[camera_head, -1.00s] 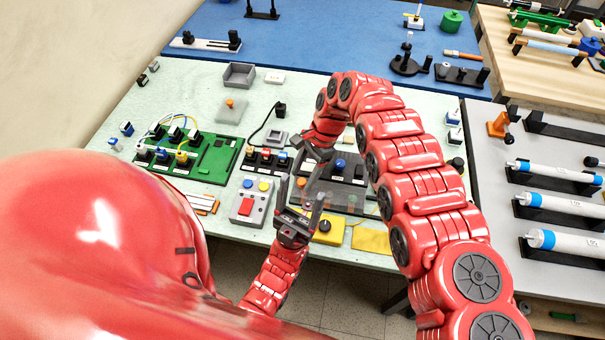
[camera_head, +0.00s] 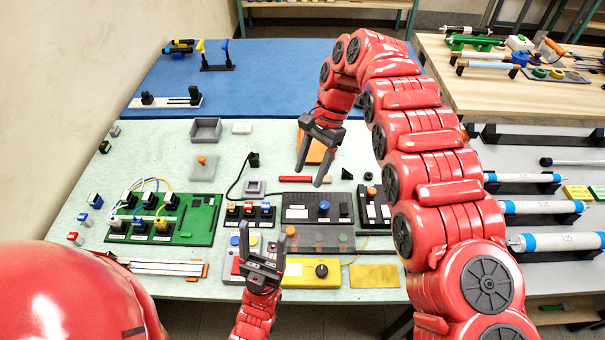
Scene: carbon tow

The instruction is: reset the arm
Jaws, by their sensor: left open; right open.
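My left gripper (camera_head: 264,242) is open and empty, fingers pointing up the picture, over the near edge of the pale green table (camera_head: 150,190). It partly hides a grey box with coloured buttons (camera_head: 233,268). My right gripper (camera_head: 309,165) is open and empty, fingers pointing down over the table's middle right. Its red arm arches in from the lower right. An orange piece (camera_head: 315,147) lies behind it, and a red bar (camera_head: 304,179) lies near its fingertips. I cannot tell whether the fingertips touch anything.
A green board with wires (camera_head: 193,218) is on the left. Black modules (camera_head: 318,207), a yellow box (camera_head: 308,275) and a grey bin (camera_head: 206,130) are on the table. A blue mat (camera_head: 270,75) lies behind. White and blue rolls (camera_head: 540,207) sit on racks at right.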

